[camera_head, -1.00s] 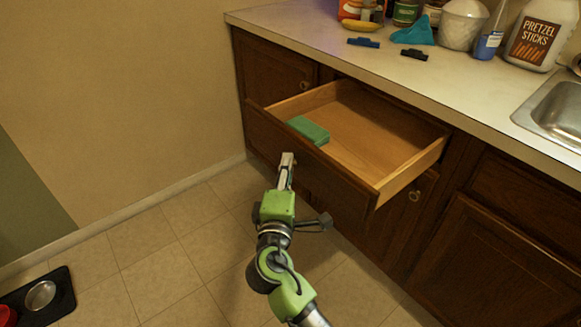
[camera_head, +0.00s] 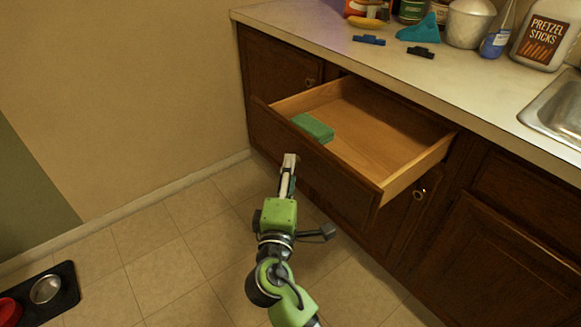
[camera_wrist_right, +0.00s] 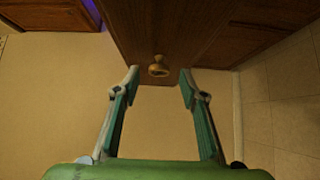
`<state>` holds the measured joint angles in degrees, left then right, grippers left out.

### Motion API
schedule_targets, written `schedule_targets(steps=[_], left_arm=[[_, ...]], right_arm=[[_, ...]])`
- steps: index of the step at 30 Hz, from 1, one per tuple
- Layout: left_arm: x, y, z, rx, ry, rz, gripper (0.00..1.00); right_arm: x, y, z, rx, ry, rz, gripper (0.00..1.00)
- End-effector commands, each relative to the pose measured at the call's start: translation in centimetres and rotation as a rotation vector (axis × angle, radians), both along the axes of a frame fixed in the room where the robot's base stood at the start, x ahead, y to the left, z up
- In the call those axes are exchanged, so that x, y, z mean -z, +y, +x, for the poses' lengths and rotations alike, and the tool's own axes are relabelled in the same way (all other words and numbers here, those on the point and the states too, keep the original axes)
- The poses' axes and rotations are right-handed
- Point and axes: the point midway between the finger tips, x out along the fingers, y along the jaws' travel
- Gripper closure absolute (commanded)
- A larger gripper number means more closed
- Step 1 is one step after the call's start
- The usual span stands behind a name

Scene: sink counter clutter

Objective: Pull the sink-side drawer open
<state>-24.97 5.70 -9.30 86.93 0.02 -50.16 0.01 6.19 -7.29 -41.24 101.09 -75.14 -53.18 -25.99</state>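The sink-side drawer (camera_head: 443,152) under the counter stands pulled well out, its pale wooden inside showing. A green block-like item (camera_head: 313,127) lies inside at the left, near the front panel. My right gripper (camera_head: 289,162) is in front of the dark drawer front (camera_head: 330,180). In the right wrist view, its two fingers (camera_wrist_right: 159,82) are spread apart. A round brass knob (camera_wrist_right: 158,68) on the drawer front appears between the fingertips, with a visible gap on each side. The gripper hides the knob in the head view. My left gripper is not in view.
The counter (camera_head: 460,85) holds a pretzel jar (camera_head: 545,38), a teal cloth (camera_head: 420,30), dark clips and bottles at the back. The sink (camera_head: 560,108) is at right. A pet bowl mat (camera_head: 66,292) lies on the floor at lower left. The tiled floor between is clear.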

Motion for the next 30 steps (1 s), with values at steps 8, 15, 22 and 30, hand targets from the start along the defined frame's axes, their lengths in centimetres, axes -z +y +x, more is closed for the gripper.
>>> schedule_targets(steps=[8, 15, 22, 30], left_arm=[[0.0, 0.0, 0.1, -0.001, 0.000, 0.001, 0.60], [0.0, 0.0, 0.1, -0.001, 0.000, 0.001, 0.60], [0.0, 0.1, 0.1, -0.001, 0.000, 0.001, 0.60], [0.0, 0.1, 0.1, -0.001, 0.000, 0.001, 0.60]], right_arm=[[0.1, 1.0, -6.0, -0.001, 0.004, 0.001, 0.61], [0.1, 1.4, -8.8, 0.000, 0.002, 0.000, 0.61], [0.0, 1.4, -9.1, 0.001, 0.001, 0.000, 0.61], [0.1, 1.4, -9.1, 0.001, 0.001, 0.000, 0.61]])
